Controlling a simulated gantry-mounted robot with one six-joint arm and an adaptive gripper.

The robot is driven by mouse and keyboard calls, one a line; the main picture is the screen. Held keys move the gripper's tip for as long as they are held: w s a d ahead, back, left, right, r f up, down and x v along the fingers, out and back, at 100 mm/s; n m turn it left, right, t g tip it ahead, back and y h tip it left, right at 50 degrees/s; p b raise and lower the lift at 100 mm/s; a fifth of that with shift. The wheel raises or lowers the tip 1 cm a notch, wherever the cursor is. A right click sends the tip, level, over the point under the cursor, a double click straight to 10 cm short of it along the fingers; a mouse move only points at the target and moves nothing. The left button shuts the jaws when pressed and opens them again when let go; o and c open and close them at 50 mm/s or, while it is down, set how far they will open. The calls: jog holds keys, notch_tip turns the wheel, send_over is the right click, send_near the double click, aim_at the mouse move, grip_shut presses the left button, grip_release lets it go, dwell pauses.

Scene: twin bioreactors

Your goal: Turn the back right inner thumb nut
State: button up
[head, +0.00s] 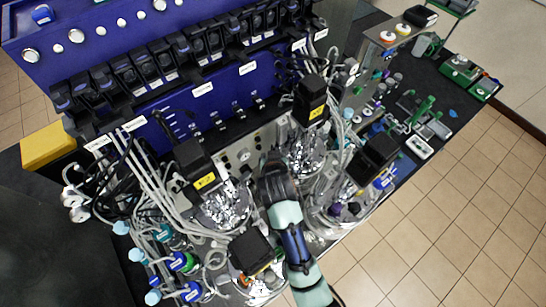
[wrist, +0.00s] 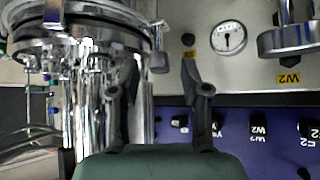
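In the head view my gripper (head: 274,163) reaches in among the bioreactor vessels, close to the left side of the back right vessel (head: 306,156). The wrist view shows my gripper (wrist: 160,72) open, its two dark fingers apart. A shiny vessel (wrist: 85,40) with a metal head ring fills the left of that view. A small metal thumb nut (wrist: 159,60) at the ring's edge shows between the fingertips, nearer the left one. I see no clear contact, and the depth between them is hard to tell. The nut is too small to make out in the head view.
Black motor blocks (head: 311,97) top the vessels, with cables and tubes crowded around. A grey panel with a round gauge (wrist: 228,38) and a blue panel (wrist: 255,120) lie beyond the fingers. Another metal fitting (wrist: 290,40) stands at right. Floor tiles (head: 440,225) are clear.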

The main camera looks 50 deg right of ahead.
notch_tip(320, 180, up, 10)
dwell(0.5)
jog(key=shift+d, duration=0.1)
